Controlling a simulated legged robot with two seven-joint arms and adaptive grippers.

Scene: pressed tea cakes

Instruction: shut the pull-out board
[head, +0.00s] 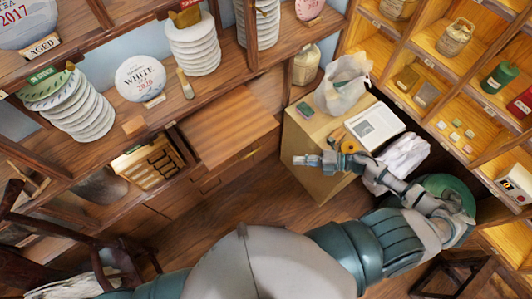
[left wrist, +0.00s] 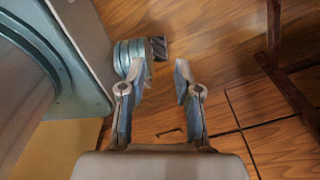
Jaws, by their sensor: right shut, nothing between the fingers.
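The pull-out board (head: 215,128) is a flat brown wooden panel in the head view. It sticks out from the wall shelving, above the closed drawer fronts. My right gripper (head: 299,160) is shut and empty. In the picture it is just right of and below the board's front right corner, with a visible gap between them. My left gripper (left wrist: 160,68) shows only in the left wrist view. Its fingers are apart with nothing between them, over the wooden floor. The board is not in that view.
Stacked tea cakes (head: 192,45) stand on the shelf. A wooden chair (head: 60,230) is at lower left.

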